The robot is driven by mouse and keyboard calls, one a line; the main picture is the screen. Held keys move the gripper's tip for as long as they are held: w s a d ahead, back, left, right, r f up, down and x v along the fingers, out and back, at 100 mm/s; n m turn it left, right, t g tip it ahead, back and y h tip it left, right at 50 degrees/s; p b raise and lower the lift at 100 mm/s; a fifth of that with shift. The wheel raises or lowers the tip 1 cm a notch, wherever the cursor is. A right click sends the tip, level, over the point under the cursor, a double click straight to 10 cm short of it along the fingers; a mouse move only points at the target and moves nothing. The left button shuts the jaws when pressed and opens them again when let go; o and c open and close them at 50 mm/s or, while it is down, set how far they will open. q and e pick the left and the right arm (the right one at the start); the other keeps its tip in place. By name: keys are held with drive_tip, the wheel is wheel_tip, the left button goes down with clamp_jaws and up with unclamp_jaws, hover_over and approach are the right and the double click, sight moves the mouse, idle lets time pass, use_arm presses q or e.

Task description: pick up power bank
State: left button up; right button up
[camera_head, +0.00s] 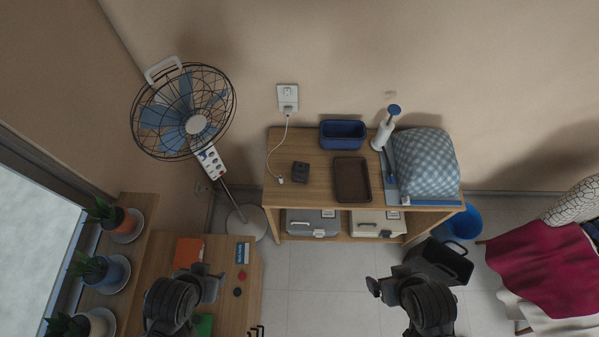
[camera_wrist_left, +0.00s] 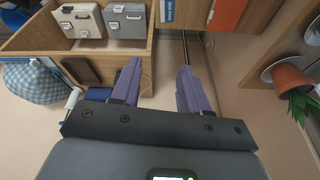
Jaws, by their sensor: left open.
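A small dark block (camera_head: 301,171) lies on the wooden table (camera_head: 318,197), left of a brown tray (camera_head: 352,180). It may be the power bank, but I cannot tell for sure. A white cable end lies just left of it. My left gripper (camera_head: 208,283) is at the lower left, over the low wooden desk and well apart from the block. In the left wrist view its fingers (camera_wrist_left: 160,67) are spread, with nothing between them. My right gripper (camera_head: 378,286) is in front of the table at right; its jaw opening does not show clearly.
A dark bin (camera_head: 447,262) and blue bucket (camera_head: 462,222) stand right. Potted plants line the left shelf.

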idle(0.3)
use_arm(q)
drive_tip(key=o, duration=1)
drive_tip(key=shift+o, duration=0.2)
